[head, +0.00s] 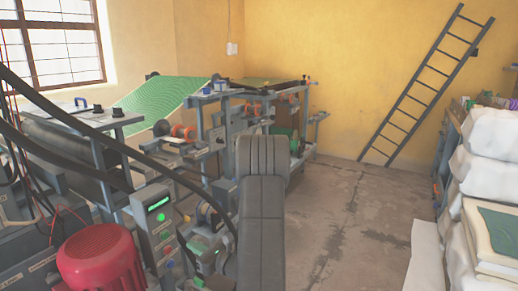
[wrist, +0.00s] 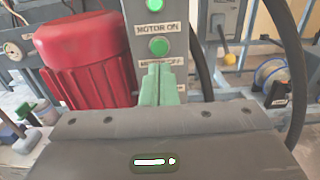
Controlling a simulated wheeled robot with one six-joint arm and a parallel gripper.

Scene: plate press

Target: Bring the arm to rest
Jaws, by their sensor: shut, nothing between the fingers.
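My gripper (wrist: 158,72) shows in the wrist view with its two green fingers together and nothing between them. It points at the grey control post (wrist: 142,20), and its fingertips overlap the lower label under the green button (wrist: 158,46). I cannot tell whether the fingertips touch the post. The button sits below a "MOTOR ON" label. In the head view my dark grey arm (head: 262,225) stands raised in the lower middle, and my gripper is not visible there. The control post (head: 155,232) shows left of the arm, with a lit green display.
A red motor housing (head: 100,258) stands beside the post. The press (head: 205,105) with a green sheet (head: 160,105) fills the left and back. Black cables hang in front of it. White stacked bales (head: 490,165) stand at right. The concrete floor (head: 345,210) between is clear.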

